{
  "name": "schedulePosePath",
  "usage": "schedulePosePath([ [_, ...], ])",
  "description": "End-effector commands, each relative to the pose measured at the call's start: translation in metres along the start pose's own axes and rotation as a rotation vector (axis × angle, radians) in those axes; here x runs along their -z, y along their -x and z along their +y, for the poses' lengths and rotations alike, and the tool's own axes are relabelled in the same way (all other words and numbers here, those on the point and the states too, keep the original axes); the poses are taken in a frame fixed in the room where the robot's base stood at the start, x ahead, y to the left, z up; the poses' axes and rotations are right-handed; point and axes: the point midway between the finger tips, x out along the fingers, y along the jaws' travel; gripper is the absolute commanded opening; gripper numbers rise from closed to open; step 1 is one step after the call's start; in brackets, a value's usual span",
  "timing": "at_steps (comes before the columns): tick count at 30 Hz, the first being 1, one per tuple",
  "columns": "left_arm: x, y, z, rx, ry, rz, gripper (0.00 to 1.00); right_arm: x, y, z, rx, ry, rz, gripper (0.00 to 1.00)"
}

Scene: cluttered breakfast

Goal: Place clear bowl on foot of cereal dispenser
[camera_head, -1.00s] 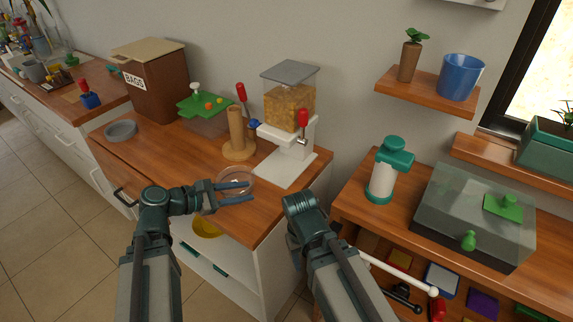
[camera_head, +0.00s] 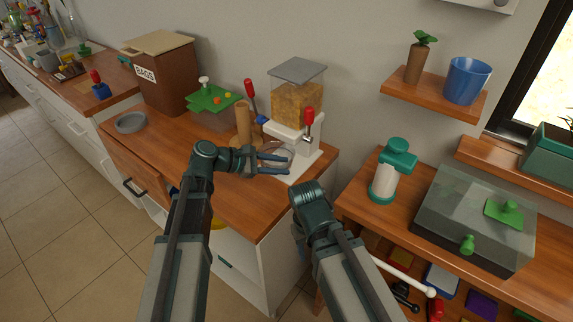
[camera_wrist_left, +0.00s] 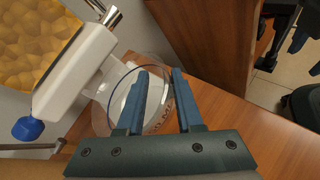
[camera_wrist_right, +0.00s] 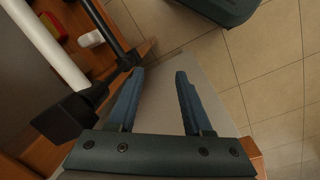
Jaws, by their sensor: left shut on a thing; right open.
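The cereal dispenser (camera_head: 297,100) stands on the counter, with cereal in its clear hopper and a white foot (camera_head: 297,168) at its base. The clear bowl (camera_head: 277,157) is over the front part of the foot, under the spout. My left gripper (camera_head: 272,164) is shut on the bowl's rim; in the left wrist view the bowl (camera_wrist_left: 102,112) shows beside the blue fingers (camera_wrist_left: 160,100). I cannot tell whether the bowl touches the foot. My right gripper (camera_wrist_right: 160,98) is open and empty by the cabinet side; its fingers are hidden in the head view.
A wooden paper-towel-like post (camera_head: 243,128) and a green-lidded box (camera_head: 212,105) stand left of the dispenser. A grey dish (camera_head: 131,122) lies at the counter's left. A white and teal canister (camera_head: 390,172) stands on the right-hand unit. The counter's front is clear.

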Motion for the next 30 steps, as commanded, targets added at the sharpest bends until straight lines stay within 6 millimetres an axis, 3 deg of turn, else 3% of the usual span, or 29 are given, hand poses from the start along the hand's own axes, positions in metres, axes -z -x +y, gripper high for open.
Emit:
schedulePosePath([
  [1, 0.004, -0.009, 0.012, 0.001, -0.001, -0.001, 0.00, 0.000, -0.002, 0.000, 0.000, 0.000, 0.000, 0.50],
  [6, 0.007, -0.025, 0.030, 0.000, 0.000, -0.001, 0.00, 0.000, -0.004, 0.000, 0.000, 0.000, 0.000, 0.50],
  [16, 0.007, -0.030, 0.036, 0.000, 0.000, 0.000, 0.00, 0.000, -0.004, 0.000, 0.000, 0.000, 0.000, 0.50],
  [20, 0.011, -0.039, 0.047, -0.001, 0.000, 0.000, 0.00, 0.000, -0.006, -0.001, 0.000, 0.000, 0.000, 0.50],
  [25, 0.033, -0.049, 0.032, -0.001, 0.001, 0.000, 0.00, 0.002, -0.034, -0.003, 0.000, 0.000, 0.000, 0.50],
  [30, 0.039, -0.052, 0.028, -0.001, 0.001, 0.000, 0.00, 0.003, -0.042, -0.004, 0.000, 0.000, 0.000, 0.50],
])
